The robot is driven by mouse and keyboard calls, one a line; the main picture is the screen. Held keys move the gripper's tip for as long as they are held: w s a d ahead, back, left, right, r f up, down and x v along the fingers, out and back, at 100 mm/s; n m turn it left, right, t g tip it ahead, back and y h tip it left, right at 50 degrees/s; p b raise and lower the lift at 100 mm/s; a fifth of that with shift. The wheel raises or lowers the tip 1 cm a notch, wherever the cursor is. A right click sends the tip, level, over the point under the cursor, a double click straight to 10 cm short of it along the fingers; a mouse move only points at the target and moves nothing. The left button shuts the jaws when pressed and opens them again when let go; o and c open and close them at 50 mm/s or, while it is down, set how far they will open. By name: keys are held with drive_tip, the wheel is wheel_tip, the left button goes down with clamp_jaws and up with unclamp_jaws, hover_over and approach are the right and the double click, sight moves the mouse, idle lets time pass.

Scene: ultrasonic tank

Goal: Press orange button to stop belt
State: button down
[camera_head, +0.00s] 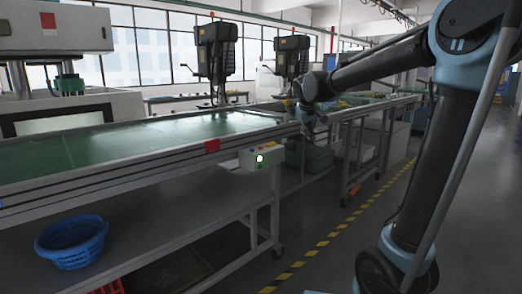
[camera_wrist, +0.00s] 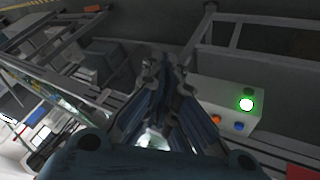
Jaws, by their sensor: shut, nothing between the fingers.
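A pale control box (camera_head: 272,154) is fixed to the front side of the green belt (camera_head: 130,145). A lit green button (camera_head: 260,158) shows on its face in the head view. In the wrist view the box (camera_wrist: 222,92) is right of my gripper. It bears an orange button (camera_wrist: 217,120), a blue button (camera_wrist: 238,126), a lit green button (camera_wrist: 246,104) and a dark knob (camera_wrist: 249,91). My gripper (camera_wrist: 164,64) is shut and empty, pointing past the box. In the head view my gripper (camera_head: 308,128) is right of and above the box, apart from it.
A blue basket (camera_head: 72,241) sits on the shelf under the belt. A red patch (camera_head: 212,146) is on the belt's side rail. More benches stand behind my gripper. The floor to the right, with a yellow-black line (camera_head: 322,243), is clear.

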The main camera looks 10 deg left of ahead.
drive_tip(key=w+a+r+n+t, duration=0.15)
drive_tip(key=w+a, duration=0.45)
drive_tip(key=a, duration=0.6)
drive_tip(key=r+n+y, duration=0.1)
drive_tip(key=n+y, duration=0.1)
hover_over(260, 147)
drive_tip(key=shift+w+a+t, duration=0.35)
drive_tip(key=shift+w+a, duration=0.1)
drive_tip(key=shift+f, duration=0.1)
drive_tip(key=shift+f, duration=4.3)
drive_tip(key=shift+s+f, duration=0.1)
drive_tip(key=shift+f, duration=0.7)
drive_tip(key=shift+r, duration=0.85)
drive_tip(key=shift+r, duration=0.15)
